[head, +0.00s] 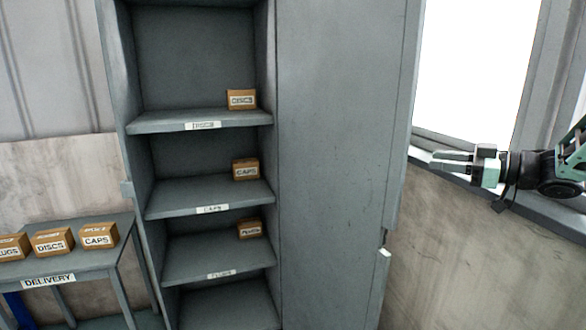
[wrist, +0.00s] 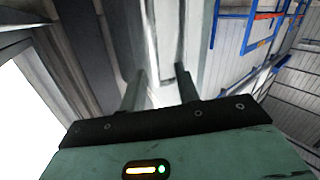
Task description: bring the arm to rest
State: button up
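My gripper (head: 437,160) is at the right of the head view, raised in front of the window ledge and pointing left. In the wrist view my gripper (wrist: 160,78) has its two fingers apart with nothing between them. It is away from the shelves and boxes.
A grey cabinet (head: 335,150) has shelves with one box each: discs (head: 241,100), caps (head: 245,169) and plugs (head: 250,229). A delivery table (head: 85,262) at lower left bears plugs (head: 10,247), discs (head: 52,242) and caps (head: 98,235) boxes. A bright window (head: 475,70) is behind my arm.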

jog(key=s+d+f+m+g+h, duration=0.2)
jog(key=s+f+m+h, duration=0.9)
jog(key=h, duration=0.3)
jog(key=s+a+f+m+g, duration=0.1)
jog(key=s+a+f+g, duration=0.15)
jog(key=s, duration=0.45)
jog(key=s+a+f+g, duration=0.1)
jog(key=s+f+g, duration=0.15)
jog(key=s, duration=0.45)
jog(key=s+a+r+n+g, duration=0.1)
jog(key=s+a+n, duration=0.2)
jog(key=s+a, duration=0.4)
jog(key=s+a+r+n+g, duration=0.1)
jog(key=s+a+n, duration=0.3)
jog(key=a, duration=0.7)
jog(key=s+g, duration=0.1)
jog(key=s, duration=0.1)
jog(key=shift+s+r+y, duration=0.25)
jog(key=shift+s+y, duration=0.05)
jog(key=shift+s, duration=0.05)
